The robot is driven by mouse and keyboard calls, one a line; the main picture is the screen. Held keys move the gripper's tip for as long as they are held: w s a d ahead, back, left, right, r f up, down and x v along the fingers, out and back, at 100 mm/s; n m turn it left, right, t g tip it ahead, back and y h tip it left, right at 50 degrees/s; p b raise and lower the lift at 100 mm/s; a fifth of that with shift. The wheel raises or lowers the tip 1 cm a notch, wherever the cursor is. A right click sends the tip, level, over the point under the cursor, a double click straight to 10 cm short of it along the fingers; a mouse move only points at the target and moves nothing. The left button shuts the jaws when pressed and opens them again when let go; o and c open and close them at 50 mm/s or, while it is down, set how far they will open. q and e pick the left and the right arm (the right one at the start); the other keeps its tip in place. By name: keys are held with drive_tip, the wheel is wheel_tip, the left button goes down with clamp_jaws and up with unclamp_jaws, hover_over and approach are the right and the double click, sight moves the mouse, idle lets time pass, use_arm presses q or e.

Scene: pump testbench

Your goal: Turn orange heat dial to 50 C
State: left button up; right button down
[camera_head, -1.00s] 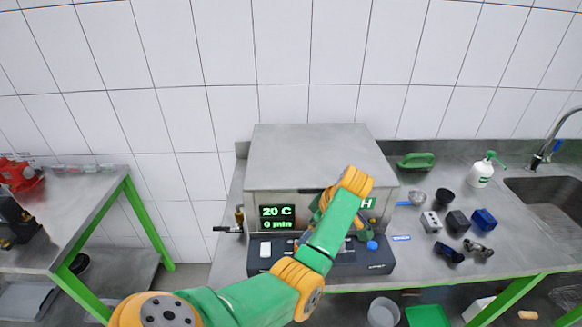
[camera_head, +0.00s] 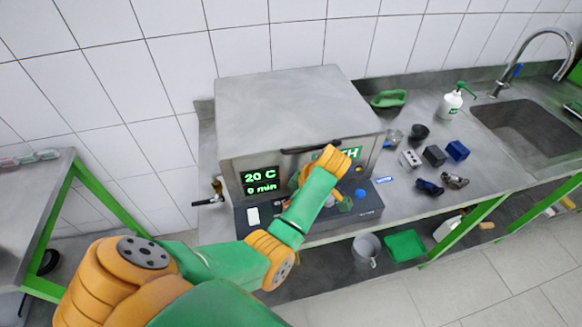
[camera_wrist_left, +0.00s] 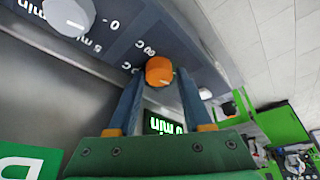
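The orange heat dial (camera_wrist_left: 159,71) shows in the left wrist view on the grey control panel, with "60 C" printed beside it. My left gripper (camera_wrist_left: 160,84) has its two blue fingers apart, one on each side of the dial. A narrow gap seems to show on both sides; contact is hard to judge. In the head view my left arm hides the dial and most of the gripper. The green display (camera_head: 261,182) reads 20 C and 0 min. My right gripper is not in view.
A white timer dial (camera_wrist_left: 68,14) sits near the orange one. The grey heater box (camera_head: 290,105) stands behind the panel. A blue knob (camera_head: 360,195) is on the panel's right.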

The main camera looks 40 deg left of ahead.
use_arm(q)
clamp_jaws()
